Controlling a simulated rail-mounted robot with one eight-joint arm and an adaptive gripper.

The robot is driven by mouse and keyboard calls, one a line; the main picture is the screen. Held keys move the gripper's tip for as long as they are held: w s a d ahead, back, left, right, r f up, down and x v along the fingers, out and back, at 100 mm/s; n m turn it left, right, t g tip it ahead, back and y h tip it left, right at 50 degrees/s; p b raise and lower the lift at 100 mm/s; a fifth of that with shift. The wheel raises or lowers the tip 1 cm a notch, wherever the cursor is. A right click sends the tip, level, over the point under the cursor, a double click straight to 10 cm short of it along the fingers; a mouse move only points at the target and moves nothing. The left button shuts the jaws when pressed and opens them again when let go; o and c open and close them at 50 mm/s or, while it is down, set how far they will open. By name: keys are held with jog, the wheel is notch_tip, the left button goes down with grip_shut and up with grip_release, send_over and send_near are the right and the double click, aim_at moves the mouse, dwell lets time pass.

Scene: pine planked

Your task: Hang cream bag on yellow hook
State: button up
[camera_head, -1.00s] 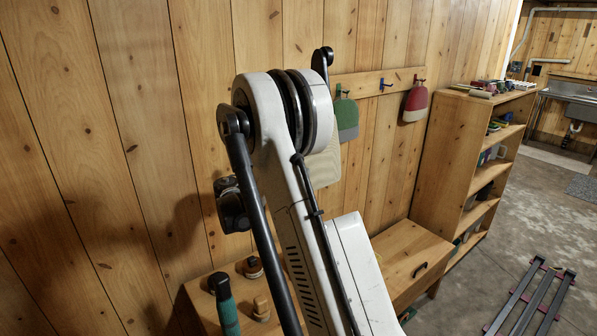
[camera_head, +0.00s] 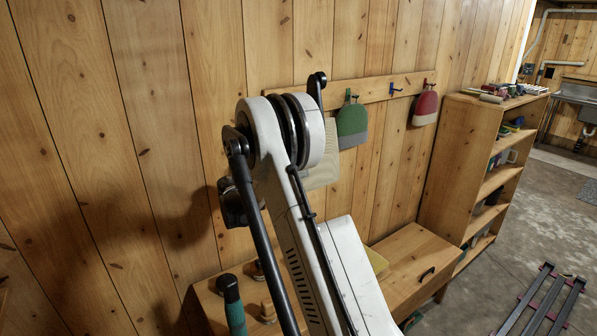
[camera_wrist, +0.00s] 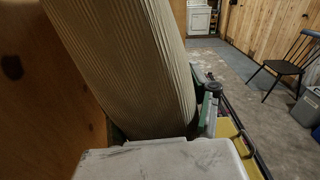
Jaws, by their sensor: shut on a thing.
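The cream bag, ribbed and pale, fills the upper left of the wrist view (camera_wrist: 130,60). In the head view part of it (camera_head: 322,165) shows behind my arm, in front of the wall below the hook rail. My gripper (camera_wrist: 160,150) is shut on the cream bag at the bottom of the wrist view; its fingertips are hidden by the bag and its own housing. The hook rail (camera_head: 372,94) is a wooden board on the wall. I cannot see a yellow hook; my arm covers part of the rail's left side.
A green bag (camera_head: 352,122) and a red bag (camera_head: 425,105) hang on the rail, with an empty blue hook (camera_head: 392,88) between them. A wooden bench (camera_head: 415,255) stands below. A shelf unit (camera_head: 455,170) stands to the right.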

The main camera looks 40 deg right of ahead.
jog(key=shift+w+p, duration=0.3)
jog(key=shift+w, duration=0.4)
jog(key=shift+w+d+f+b, duration=0.1)
jog(key=shift+w+f+b, duration=0.5)
jog(key=shift+b, duration=0.5)
jog(key=o, duration=1.5)
jog(key=w+a, duration=0.1)
jog(key=a, duration=1.1)
